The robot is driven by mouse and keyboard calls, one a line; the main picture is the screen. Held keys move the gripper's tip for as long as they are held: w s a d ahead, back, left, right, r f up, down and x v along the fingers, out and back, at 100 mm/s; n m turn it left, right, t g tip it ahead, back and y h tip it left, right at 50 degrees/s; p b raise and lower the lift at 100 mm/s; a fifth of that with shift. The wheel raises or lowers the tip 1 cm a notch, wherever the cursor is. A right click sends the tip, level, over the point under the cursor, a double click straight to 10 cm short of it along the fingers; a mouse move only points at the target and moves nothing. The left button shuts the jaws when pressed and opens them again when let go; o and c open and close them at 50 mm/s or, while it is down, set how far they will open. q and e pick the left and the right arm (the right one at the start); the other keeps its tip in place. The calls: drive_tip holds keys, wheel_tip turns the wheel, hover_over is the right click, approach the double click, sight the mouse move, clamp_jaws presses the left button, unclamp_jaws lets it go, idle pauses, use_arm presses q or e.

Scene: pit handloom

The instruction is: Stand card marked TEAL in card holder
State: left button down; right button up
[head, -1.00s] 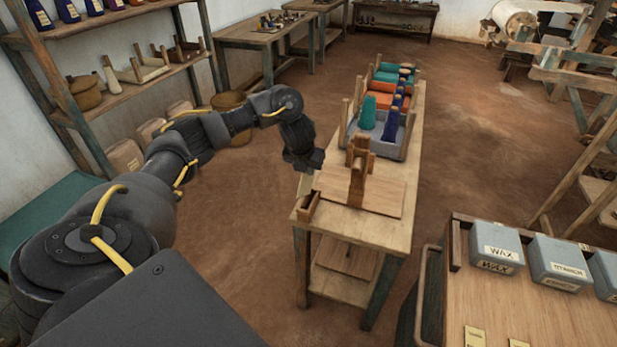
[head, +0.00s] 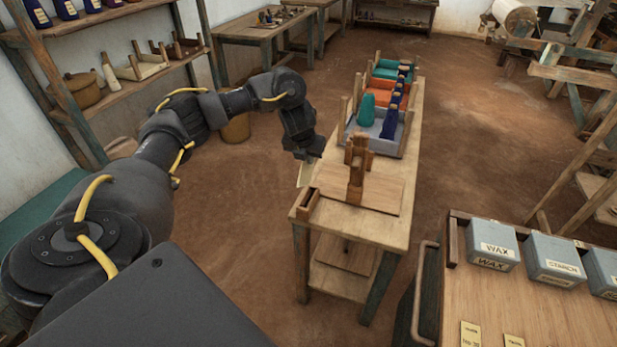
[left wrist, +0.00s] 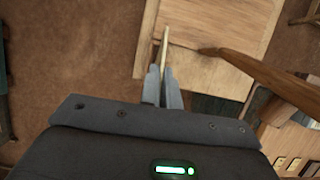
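My left gripper (head: 308,157) is shut on a thin pale card (head: 304,174), held upright over the near left side of the narrow wooden table. The left wrist view shows the card (left wrist: 163,50) edge-on between the closed fingers (left wrist: 163,88). No lettering on it can be read. A small wooden trough (head: 307,205), which looks like the card holder, sits at the table's near left corner. The card is above and behind it in the picture, apart from it. My right gripper is not in view.
A wooden upright (head: 356,170) stands on a board (head: 388,197) right of my gripper. Trays with a teal cone (head: 366,110) and blue spools are behind it. A bench at right holds grey boxes (head: 492,245) and small yellow cards (head: 470,334).

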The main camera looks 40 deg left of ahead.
use_arm(q)
drive_tip(key=s+d+f+n+g+y+b, duration=0.1)
drive_tip(key=s+d+f+n+g+y, duration=0.25)
drive_tip(key=d+n, duration=0.5)
drive_tip(key=s+d+f+n+g+h, duration=0.1)
drive_tip(key=s+d+f+n+g, duration=0.1)
drive_tip(key=s+d+f+n, duration=0.5)
drive_tip(key=s+d+n+g+h, duration=0.1)
drive_tip(key=s+d+n+h, duration=0.1)
drive_tip(key=s+d+n, duration=0.2)
drive_tip(key=s+d+n+g+h, duration=0.2)
drive_tip(key=s+d+n, duration=0.2)
drive_tip(key=s+n, duration=0.5)
drive_tip(key=n, duration=0.3)
drive_tip(key=shift+s+f+b, duration=0.15)
drive_tip(key=shift+s+b, duration=0.2)
drive_tip(key=shift+s, duration=0.05)
